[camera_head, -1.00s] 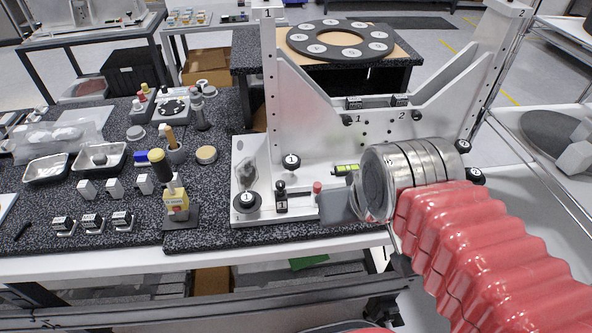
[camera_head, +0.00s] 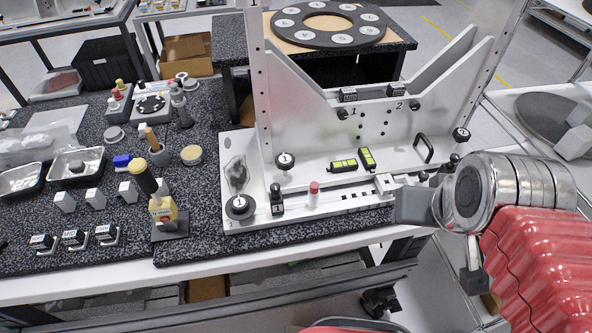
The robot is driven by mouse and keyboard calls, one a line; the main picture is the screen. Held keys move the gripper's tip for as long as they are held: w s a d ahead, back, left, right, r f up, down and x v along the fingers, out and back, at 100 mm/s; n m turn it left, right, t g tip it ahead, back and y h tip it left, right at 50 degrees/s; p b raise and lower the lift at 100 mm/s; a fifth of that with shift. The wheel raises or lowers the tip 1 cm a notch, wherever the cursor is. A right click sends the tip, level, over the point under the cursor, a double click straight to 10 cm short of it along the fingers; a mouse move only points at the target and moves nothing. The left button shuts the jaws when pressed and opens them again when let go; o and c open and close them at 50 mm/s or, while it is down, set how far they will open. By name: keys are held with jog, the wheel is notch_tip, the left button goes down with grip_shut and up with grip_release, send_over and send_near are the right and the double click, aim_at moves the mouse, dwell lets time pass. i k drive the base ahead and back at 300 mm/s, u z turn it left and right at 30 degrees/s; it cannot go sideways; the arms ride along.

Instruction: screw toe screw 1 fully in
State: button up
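The silver mirror fixture (camera_head: 320,180) stands on the dark bench. Several black parts on it bear a 1: a knob (camera_head: 239,206) at its front left corner, a knob (camera_head: 285,161) behind that, and a small black part (camera_head: 277,200) beside a red-topped pin (camera_head: 313,193). A black knob (camera_head: 342,113) sits by the 1 on the upright plate. I cannot tell which is toe screw 1. My gripper (camera_head: 418,208) hangs at the fixture's front right, its grey end over the front edge. The wrist hides part of the fixture's right end. Finger opening and contents are unclear.
Trays (camera_head: 77,165), small blocks and labelled parts crowd the left bench. A ring plate (camera_head: 328,22) lies behind. Open space lies over the fixture's front left.

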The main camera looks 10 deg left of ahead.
aim_at(275, 187)
jog(key=z, duration=0.5)
jog(key=k, duration=1)
jog(key=u, duration=1.65)
jog(key=i, duration=0.95)
